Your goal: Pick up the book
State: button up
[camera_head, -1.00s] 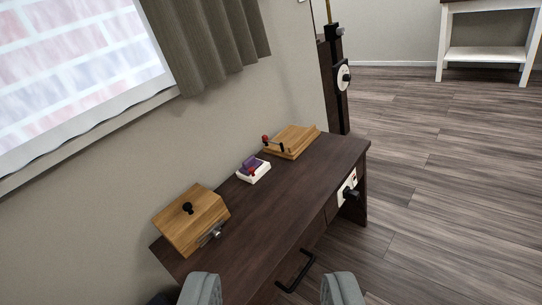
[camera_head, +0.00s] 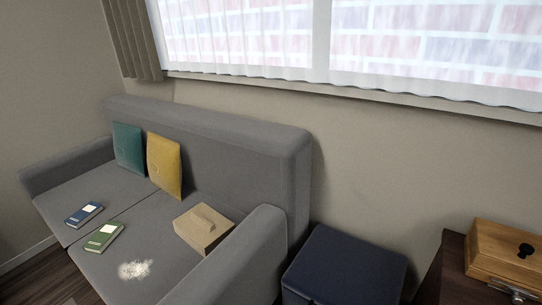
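Two small book-like items lie flat on the seat of a grey sofa (camera_head: 150,222) at the left. One is a blue book (camera_head: 84,214) with a pale label. The other is a green book (camera_head: 104,238) with a pale label, a little nearer and to the right. They lie apart from each other. I cannot tell which one the task means. My gripper does not show in this view.
A teal cushion (camera_head: 129,148) and a yellow cushion (camera_head: 164,165) lean on the backrest. A tan box (camera_head: 202,229) and a white powdery patch (camera_head: 135,269) are on the seat. A dark blue box (camera_head: 345,268) and a wooden box (camera_head: 505,252) on a dark desk stand right.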

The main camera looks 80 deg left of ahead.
aim_at(87, 212)
jog(key=u, duration=3.75)
jog(key=j, duration=0.6)
jog(key=i+j, duration=0.2)
jog(key=j, duration=0.15)
jog(key=i+j+z, duration=0.15)
jog(key=j, duration=0.15)
jog(key=i+j, duration=0.2)
jog(key=j, duration=0.15)
jog(key=i+j+z, duration=0.1)
jog(key=j, duration=0.25)
jog(key=i+j+z, duration=0.15)
jog(key=i, duration=0.8)
jog(key=i+l, duration=0.3)
jog(key=l+z, duration=0.05)
